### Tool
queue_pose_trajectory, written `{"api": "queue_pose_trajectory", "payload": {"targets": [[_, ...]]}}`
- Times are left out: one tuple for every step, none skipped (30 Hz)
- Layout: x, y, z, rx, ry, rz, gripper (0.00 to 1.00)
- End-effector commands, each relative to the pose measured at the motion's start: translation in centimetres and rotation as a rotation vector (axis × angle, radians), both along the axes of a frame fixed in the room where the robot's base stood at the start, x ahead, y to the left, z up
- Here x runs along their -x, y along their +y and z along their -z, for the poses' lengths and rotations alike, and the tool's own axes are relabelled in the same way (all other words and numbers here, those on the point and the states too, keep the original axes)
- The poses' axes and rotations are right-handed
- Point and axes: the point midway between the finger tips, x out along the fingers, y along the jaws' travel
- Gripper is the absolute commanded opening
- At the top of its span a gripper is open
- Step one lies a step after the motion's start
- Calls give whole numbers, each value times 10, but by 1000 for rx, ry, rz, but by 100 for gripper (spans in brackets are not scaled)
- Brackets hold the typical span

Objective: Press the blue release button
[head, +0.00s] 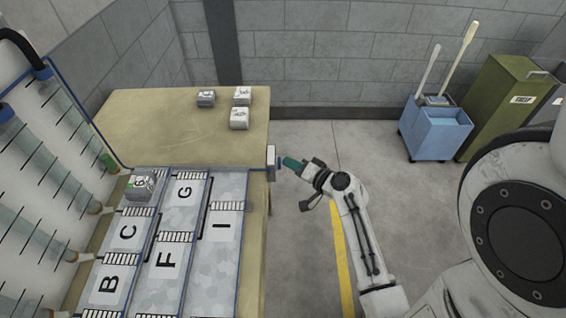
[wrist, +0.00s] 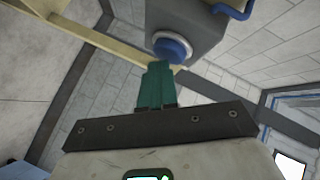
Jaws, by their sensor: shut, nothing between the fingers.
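The blue release button (wrist: 173,47) sits on the face of a grey box (wrist: 190,22) in the wrist view. In the head view the box (head: 271,157) is fixed at the right edge of the table, and the button (head: 280,163) faces right, toward my gripper. My gripper (head: 287,162) has green fingers, shut with nothing between them. Its tips (wrist: 160,66) lie just in front of the button and overlap its lower edge in the wrist view. I cannot tell whether they touch it.
The wooden table (head: 150,115) holds several small grey blocks (head: 240,118) and lettered lanes (head: 170,250); another block (head: 140,187) sits on a lane. A blue mop cart (head: 437,130) and a green cabinet (head: 500,105) stand at the back right. The floor between is clear.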

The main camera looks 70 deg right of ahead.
Motion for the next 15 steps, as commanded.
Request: {"api": "queue_pose_trajectory", "payload": {"targets": [[0,0,0,0,0,-1,0],[1,0,0,0,0,-1,0],[2,-1,0,0,0,-1,0],[3,-1,0,0,0,-1,0],[4,-2,1,0,0,-1,0],[6,-3,1,0,-1,-1,0],[8,-3,1,0,-1,-1,0],[9,-4,1,0,-2,-1,0],[11,-4,1,0,-2,-1,0],[12,-5,1,0,-2,-1,0],[14,-5,1,0,-2,-1,0],[15,-6,1,0,0,-1,0],[16,-6,0,0,0,-1,0],[16,-6,0,0,0,-1,0],[16,-6,0,0,0,-1,0]]}}
